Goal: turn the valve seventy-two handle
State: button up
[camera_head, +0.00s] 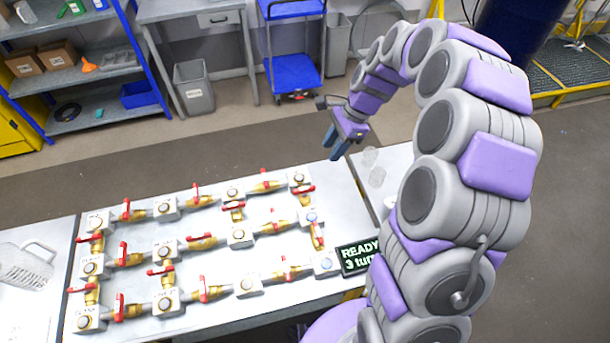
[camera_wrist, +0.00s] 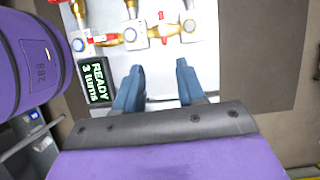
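Several brass valves with red handles, such as one handle (camera_head: 124,254), are joined by pipes in a grid on a pale bench (camera_head: 209,270). The labels are too small to read, so I cannot tell which handle is seventy-two. One red handle (camera_wrist: 158,42) also shows in the wrist view, beyond the fingers. My gripper (camera_head: 337,150) is above the bench's far right side, beyond the valve grid. In the wrist view my gripper (camera_wrist: 158,75) has its two blue fingers spread apart with nothing between them.
A black display (camera_head: 358,257) reading "READY" and "3 turns" stands at the grid's right front corner, beside my arm. A clear jug (camera_head: 27,265) stands at the left. Shelves and a blue cart (camera_head: 293,73) are behind.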

aim_at(307, 187)
jog(key=shift+m, duration=0.3)
jog(key=x, duration=1.1)
jog(key=w+b+x, duration=0.1)
jog(key=x, duration=0.5)
jog(key=shift+s+f, duration=0.1)
jog(key=shift+f, duration=0.25)
grip_shut()
